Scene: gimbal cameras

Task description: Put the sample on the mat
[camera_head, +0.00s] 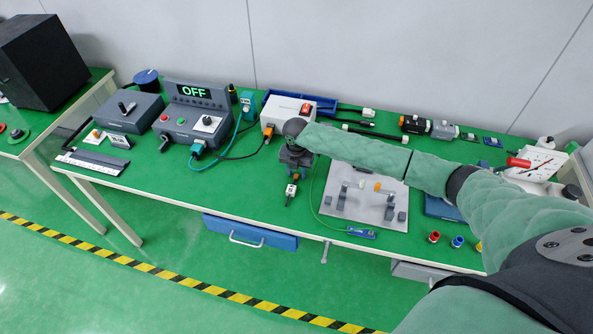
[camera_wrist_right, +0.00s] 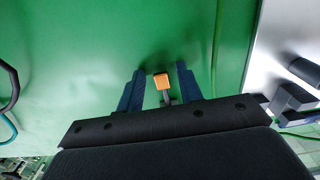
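My right gripper (camera_head: 293,166) hangs over the front middle of the green table, pointing down. In the right wrist view its two fingers (camera_wrist_right: 161,88) stand apart. A small orange block (camera_wrist_right: 161,81) on a grey stem shows between them, with a gap at each side. In the head view a small white and dark piece (camera_head: 291,190) shows just below the gripper. I cannot tell for sure which piece is the sample. No thing is clearly a mat; a light grey plate (camera_head: 345,208) with grey brackets lies right of the gripper. My left gripper is out of view.
A control box reading OFF (camera_head: 194,93), a white box with a red switch (camera_head: 288,112) and cables stand left and behind. My right arm crosses over the plate. Red and blue rings (camera_head: 434,237) lie at the right front. The green surface left of the gripper (camera_head: 225,190) is clear.

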